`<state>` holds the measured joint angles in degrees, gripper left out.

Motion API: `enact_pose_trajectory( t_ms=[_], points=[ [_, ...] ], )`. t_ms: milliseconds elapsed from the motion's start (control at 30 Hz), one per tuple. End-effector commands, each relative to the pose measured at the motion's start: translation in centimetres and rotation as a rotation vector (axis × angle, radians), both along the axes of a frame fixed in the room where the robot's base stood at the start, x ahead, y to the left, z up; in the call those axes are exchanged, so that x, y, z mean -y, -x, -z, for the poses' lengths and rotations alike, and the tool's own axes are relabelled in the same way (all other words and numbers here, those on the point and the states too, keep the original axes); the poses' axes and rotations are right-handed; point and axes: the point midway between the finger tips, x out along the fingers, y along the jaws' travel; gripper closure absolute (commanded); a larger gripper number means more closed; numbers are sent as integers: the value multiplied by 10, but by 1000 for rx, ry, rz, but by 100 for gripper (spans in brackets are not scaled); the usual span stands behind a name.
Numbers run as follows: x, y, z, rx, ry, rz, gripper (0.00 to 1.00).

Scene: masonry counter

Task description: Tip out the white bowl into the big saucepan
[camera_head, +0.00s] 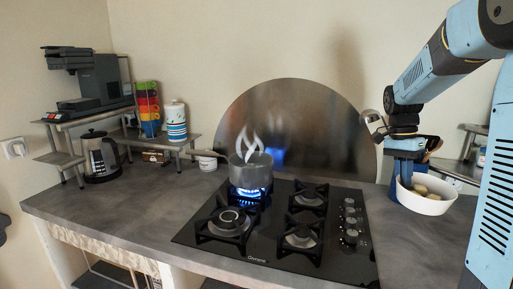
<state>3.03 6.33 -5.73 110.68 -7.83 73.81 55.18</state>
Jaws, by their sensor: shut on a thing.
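The white bowl (432,206) is at the right, right of the hob, and holds several yellowish-brown pieces. My gripper (406,178) points down at the bowl's left rear rim and is shut on it. The fingertips are partly hidden by the bowl. The bowl looks roughly level; I cannot tell whether it touches the counter. The big saucepan (251,174) is grey and stands on the back left burner over a blue flame, with white steam-like shapes above it. Its handle points left. The gripper is well to the right of the saucepan.
The black gas hob (270,240) has other burners free, with knobs on its right side. A round metal splash plate (300,125) stands behind it. A kettle (100,157), a coffee machine (90,80), stacked coloured cups (148,108) and a striped canister (176,122) are at left.

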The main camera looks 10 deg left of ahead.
Motion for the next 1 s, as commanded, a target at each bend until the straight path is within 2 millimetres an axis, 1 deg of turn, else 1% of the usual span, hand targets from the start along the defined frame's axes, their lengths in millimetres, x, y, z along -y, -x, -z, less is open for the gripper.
enact_pose_trajectory(
  t_ms=[33, 100, 167, 367, 500, 567, 700, 867, 1000],
  points=[
    [-10, -13, -2, -1, 1, -68, 100],
    [-21, -29, -5, -2, 3, -163, 100],
    [-31, -43, -8, -3, 3, -243, 100],
    [-71, -86, -16, -5, 6, -515, 100],
    [-104, -113, -20, -5, 9, -708, 100],
    [-119, -125, -22, -6, 10, -792, 100],
    [-156, -149, -26, -6, 13, -988, 100],
    [-202, -172, -30, -6, 17, -1207, 100],
    [-243, -189, -33, -7, 21, -1391, 100]
  ],
)
